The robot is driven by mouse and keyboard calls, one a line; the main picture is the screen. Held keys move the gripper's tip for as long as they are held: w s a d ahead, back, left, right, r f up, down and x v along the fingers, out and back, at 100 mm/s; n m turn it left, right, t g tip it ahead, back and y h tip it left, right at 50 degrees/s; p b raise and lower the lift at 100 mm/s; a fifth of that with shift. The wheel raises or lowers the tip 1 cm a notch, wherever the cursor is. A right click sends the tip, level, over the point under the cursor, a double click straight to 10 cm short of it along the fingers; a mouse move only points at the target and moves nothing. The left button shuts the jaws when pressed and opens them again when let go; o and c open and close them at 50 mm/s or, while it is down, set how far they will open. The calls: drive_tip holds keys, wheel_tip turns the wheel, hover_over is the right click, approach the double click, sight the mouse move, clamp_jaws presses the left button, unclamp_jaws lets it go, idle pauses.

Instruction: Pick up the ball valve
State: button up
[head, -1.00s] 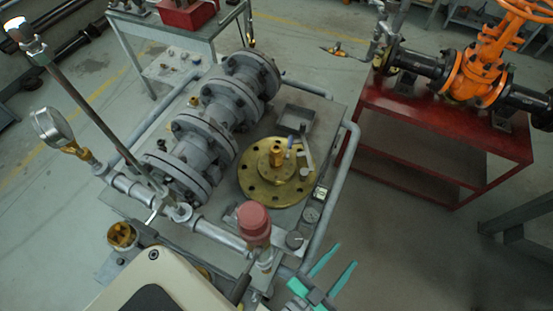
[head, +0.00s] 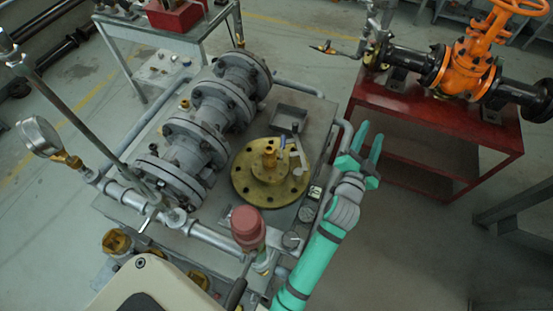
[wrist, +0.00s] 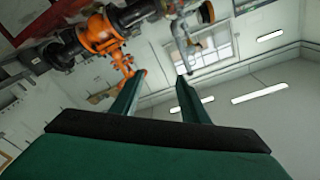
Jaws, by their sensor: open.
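A brass fitting (head: 269,156) stands on the round brass flange (head: 243,186) on the grey bench. Beside it is a small grey piece with a lever (head: 299,155). Which of these is the ball valve is too small to tell. My gripper (head: 370,132) is open and empty, to the right of the flange, above the gap between the grey bench and the red table. In the wrist view its fingers (wrist: 161,78) point away from the bench, with nothing between them. The bench parts are not in the wrist view.
A row of grey flanged pipes (head: 210,115) stands left of the flange. A red-capped fitting (head: 248,226) and gauges (head: 307,214) are nearer. The red table (head: 440,145) holds an orange gate valve (head: 466,65). A small tray (head: 289,118) lies behind the flange.

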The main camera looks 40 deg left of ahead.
drive_tip(key=w+a+r+n+g+y, duration=0.3)
drive_tip(key=a+r+n+y, duration=0.3)
drive_tip(key=a+r, duration=0.55)
drive_tip(key=s+a+r+n+g+y, duration=0.2)
drive_tip(key=s+a+n+g+y, duration=0.15)
drive_tip(key=a, duration=0.55)
drive_tip(key=s+a+r+n+g+y, duration=0.2)
drive_tip(key=s+a+r+n+g, duration=0.15)
drive_tip(key=a, duration=0.45)
drive_tip(key=s+a+f+n+g+h, duration=0.1)
drive_tip(key=s+a+n+g+h, duration=0.1)
drive_tip(key=s+a+n+g, duration=0.3)
drive_tip(key=n+g+h, duration=0.4)
drive_tip(key=n+h, duration=0.2)
drive_tip(key=h, duration=0.6)
hover_over(269, 152)
drive_tip(key=w+a, duration=0.1)
drive_tip(key=f, duration=0.4)
drive_tip(key=shift+w+a, duration=0.2)
drive_tip(key=f, duration=0.7)
drive_tip(key=d+f, duration=0.1)
drive_tip(key=f, duration=0.3)
drive_tip(key=shift+s, duration=0.25)
